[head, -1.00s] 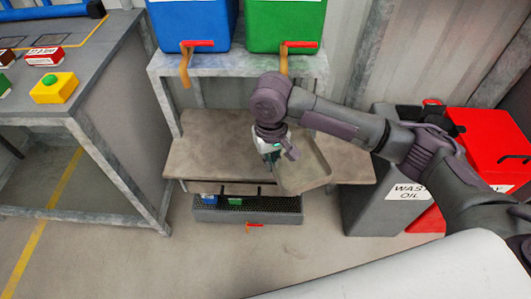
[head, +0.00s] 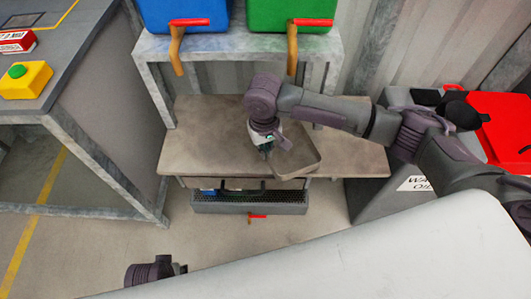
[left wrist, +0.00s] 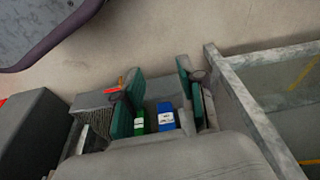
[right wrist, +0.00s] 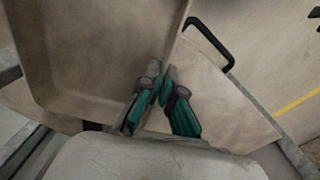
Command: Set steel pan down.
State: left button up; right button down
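The steel pan (head: 300,158), a shallow brownish-grey tray, is at the low bench (head: 200,140) below the two tanks. My right gripper (head: 268,147) is at its left side. In the right wrist view the pan (right wrist: 90,50) fills the upper left, and my right gripper's fingers (right wrist: 161,90) are closed together on its rim. Whether the pan touches the bench top is hard to tell. My left gripper (left wrist: 165,95) is open and empty in its wrist view; its fingers are out of the head view.
A blue tank (head: 185,12) and a green tank (head: 290,12) stand above the bench. A grated trough (head: 250,205) below the bench holds a green bottle (left wrist: 139,125) and a blue bottle (left wrist: 165,118). The waste oil bin (head: 370,203) stands right; a table (head: 85,100) stands left.

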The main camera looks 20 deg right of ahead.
jog(key=shift+f, duration=0.65)
jog(key=c, duration=1.3)
grip_release()
jog(key=shift+f, duration=0.1)
